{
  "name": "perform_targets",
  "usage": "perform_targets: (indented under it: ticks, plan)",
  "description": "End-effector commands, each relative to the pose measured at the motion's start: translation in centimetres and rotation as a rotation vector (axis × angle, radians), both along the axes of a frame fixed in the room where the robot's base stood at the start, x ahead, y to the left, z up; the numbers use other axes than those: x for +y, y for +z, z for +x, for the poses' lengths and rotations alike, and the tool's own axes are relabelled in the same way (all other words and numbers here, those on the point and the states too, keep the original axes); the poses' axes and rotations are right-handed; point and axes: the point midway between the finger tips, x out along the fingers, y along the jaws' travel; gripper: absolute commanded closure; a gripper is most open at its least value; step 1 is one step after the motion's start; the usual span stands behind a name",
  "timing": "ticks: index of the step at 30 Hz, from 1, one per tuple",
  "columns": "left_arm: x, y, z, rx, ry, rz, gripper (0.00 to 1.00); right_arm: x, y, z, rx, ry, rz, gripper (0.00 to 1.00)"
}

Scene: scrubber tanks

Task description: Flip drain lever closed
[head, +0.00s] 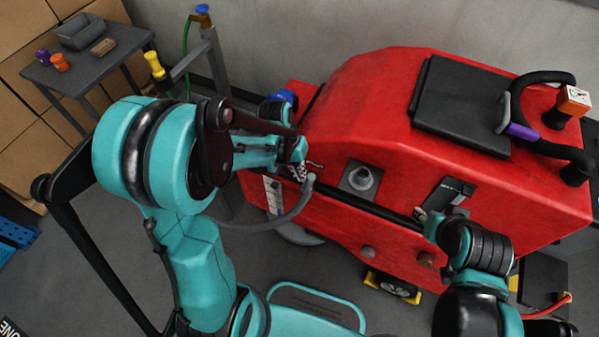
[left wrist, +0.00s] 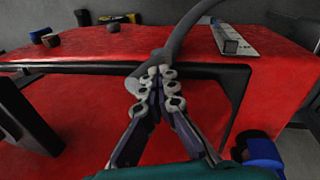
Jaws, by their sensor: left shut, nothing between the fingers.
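My left gripper (head: 301,172) is at the left end of the red scrubber (head: 400,150), by the upper end of a grey hose (head: 290,215). In the left wrist view its fingertips (left wrist: 158,82) are together and empty, right in front of the hose (left wrist: 178,42); I cannot tell whether they touch it. A blue part (head: 285,97) sits at the scrubber's far left end; a blue cylinder (left wrist: 262,152) shows at lower right in the wrist view. I cannot make out for sure which part is the drain lever. My right gripper (head: 440,215) is by the scrubber's near side, its fingers unclear.
A white marked strip (head: 273,195) is on the scrubber's left end. A small table (head: 90,68) with a tray stands at back left.

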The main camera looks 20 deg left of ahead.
Motion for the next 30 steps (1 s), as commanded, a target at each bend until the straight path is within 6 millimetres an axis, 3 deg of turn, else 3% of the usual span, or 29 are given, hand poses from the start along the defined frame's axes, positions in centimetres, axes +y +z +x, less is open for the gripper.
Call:
perform_targets:
  ticks: [14,30]
  plan:
    - [-1.4,0.2,-0.2,-0.014,-0.006,0.124,1.00,0.0,0.3,0.0,0.000,0.000,0.000,0.59]
    - [-4.3,-0.3,-0.5,-0.052,-0.002,0.447,1.00,0.0,-0.9,0.0,0.000,0.000,0.000,0.59]
